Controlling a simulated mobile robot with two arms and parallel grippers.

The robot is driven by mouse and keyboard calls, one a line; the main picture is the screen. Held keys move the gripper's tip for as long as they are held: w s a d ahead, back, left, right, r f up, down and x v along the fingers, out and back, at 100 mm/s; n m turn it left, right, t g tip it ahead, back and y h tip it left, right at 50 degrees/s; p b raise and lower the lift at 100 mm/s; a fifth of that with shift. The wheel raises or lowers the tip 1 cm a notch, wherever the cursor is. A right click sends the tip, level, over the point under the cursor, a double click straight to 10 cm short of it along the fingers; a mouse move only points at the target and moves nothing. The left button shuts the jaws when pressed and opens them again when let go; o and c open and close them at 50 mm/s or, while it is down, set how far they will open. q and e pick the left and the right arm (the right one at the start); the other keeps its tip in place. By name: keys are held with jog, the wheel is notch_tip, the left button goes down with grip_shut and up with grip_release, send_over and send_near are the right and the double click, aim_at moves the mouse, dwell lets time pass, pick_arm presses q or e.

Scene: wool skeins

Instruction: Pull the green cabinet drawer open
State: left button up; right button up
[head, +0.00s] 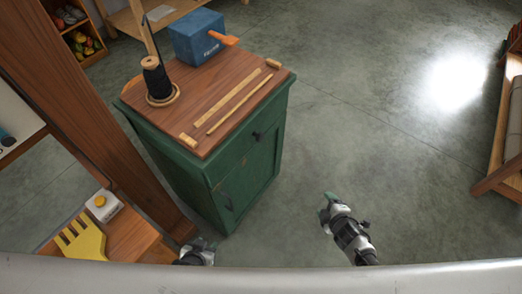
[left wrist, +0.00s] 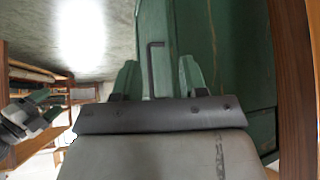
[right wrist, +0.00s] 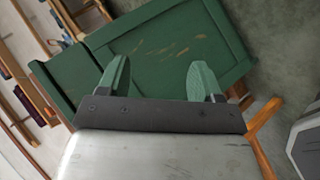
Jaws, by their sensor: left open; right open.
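The green cabinet (head: 190,180) stands left of centre in the head view.
On the wooden cabinet top are a blue box (head: 198,38) with an orange handle, a black yarn cone (head: 157,80) and flat wooden sticks (head: 240,100). A wooden post (head: 95,110) and shelf stand at left. The floor at right is clear up to a wooden rack (head: 500,140).

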jog(key=w+a+r+n+t+y+b, duration=0.2)
jog(key=w+a+r+n+y+b, duration=0.1)
jog(key=w+n+b, duration=0.4)
pick_arm(q)
jog(key=w+d+r+t+h+b, duration=0.1)
jog(key=w+d+r+t+b, duration=0.2)
jog(key=w+r+t+b, duration=0.45)
pick_arm(e)
jog(key=n+g+y+b, duration=0.2)
jog(key=n+y+b, duration=0.65)
jog(key=n, duration=1.55)
send_near(262, 138)
jog(key=shift+m, duration=0.3)
jog(key=x, duration=0.4)
jog(key=b+x, duration=0.1)
jog(key=x, duration=0.4)
jog(key=shift+w+f, duration=0.1)
jog(key=shift+f, duration=0.15)
pick_arm(q)
notch_tip(262, 138, up, 17)
jog(key=s+t+h, duration=0.2)
jog(key=t+h, duration=0.1)
jog(key=t, duration=0.5)
jog(key=shift+d, duration=0.2)
pick_arm(e)
jog(key=shift+x, duration=0.8)
